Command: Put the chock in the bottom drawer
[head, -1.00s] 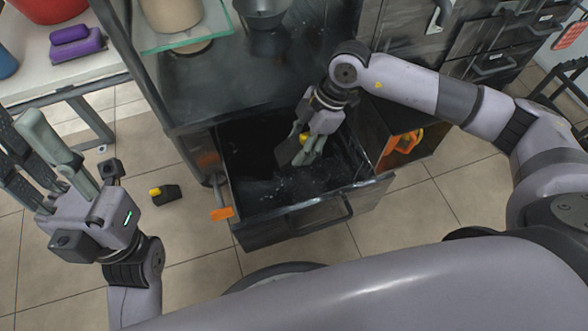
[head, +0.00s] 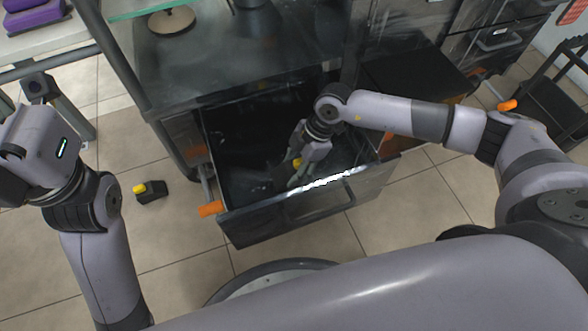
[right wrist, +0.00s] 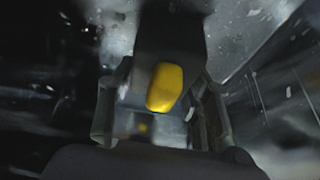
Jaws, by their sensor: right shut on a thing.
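The open bottom drawer (head: 350,200) is black, with a long handle on its front. My right gripper (head: 294,178) reaches down inside it and is shut on a dark chock with a yellow part (head: 297,162). In the right wrist view the yellow part (right wrist: 165,87) shows between the fingers. The chock is within the drawer walls; whether it touches the drawer floor cannot be told. A second dark chock with a yellow top (head: 150,192) lies on the floor tiles left of the drawer. My left gripper (head: 40,150) is at the left edge, its fingers mostly out of view.
Orange-tipped parts (head: 211,209) stick out beside the drawer's left side. A dark cabinet top (head: 230,65) lies above the drawer. A table with purple items (head: 35,17) stands at the upper left. The tiled floor in front is clear.

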